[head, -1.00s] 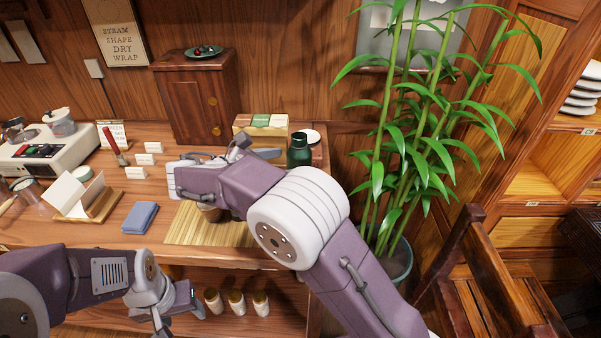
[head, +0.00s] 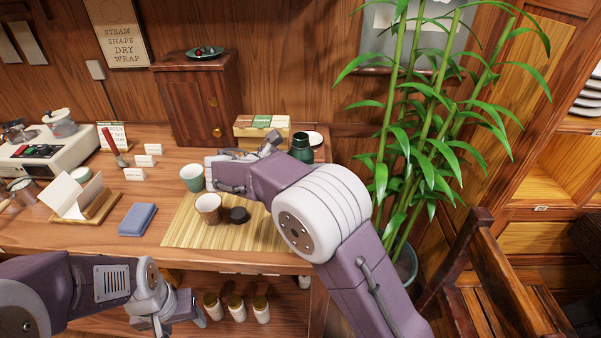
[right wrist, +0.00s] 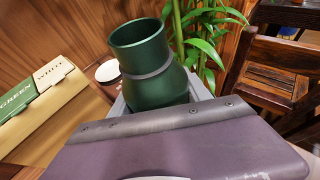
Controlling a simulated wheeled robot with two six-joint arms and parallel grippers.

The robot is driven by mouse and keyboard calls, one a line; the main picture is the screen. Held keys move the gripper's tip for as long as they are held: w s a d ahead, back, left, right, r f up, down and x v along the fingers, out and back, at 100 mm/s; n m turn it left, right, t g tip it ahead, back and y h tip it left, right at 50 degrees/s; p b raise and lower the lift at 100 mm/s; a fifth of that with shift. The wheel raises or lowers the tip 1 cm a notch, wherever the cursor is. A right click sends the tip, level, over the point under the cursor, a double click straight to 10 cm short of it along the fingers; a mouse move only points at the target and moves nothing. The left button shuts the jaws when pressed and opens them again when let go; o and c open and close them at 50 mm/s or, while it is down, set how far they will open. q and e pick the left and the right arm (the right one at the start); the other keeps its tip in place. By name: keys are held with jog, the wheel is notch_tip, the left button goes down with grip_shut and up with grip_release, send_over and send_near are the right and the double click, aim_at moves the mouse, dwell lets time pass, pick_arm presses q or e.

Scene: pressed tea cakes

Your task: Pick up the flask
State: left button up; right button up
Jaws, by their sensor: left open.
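The dark green flask (head: 301,148) stands upright at the back right of the table, its lower part hidden behind my right arm. My right gripper (head: 276,146) is at the flask's left side. In the right wrist view the flask (right wrist: 148,65) has a wide open mouth and a grey neck band. Grey finger parts (right wrist: 203,88) show on both sides of its body, but contact is hidden by my gripper's housing. My left gripper (head: 182,318) is open and empty, low in front of the table.
A green cup (head: 192,178), a brown cup (head: 208,207) and a dark round piece (head: 239,215) are near a bamboo mat (head: 180,232). A tall plant (head: 405,150) stands right.

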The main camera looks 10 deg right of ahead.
aim_at(309, 147)
grip_shut()
jog(key=shift+r, duration=0.1)
jog(key=shift+r+p, duration=0.35)
jog(key=shift+r, duration=0.25)
notch_tip(309, 147, up, 3)
jog(key=shift+p, duration=0.6)
jog(key=s+d+r+p, duration=0.1)
jog(key=s+d+r, duration=0.5)
jog(key=s, duration=0.4)
jog(key=shift+r, duration=0.3)
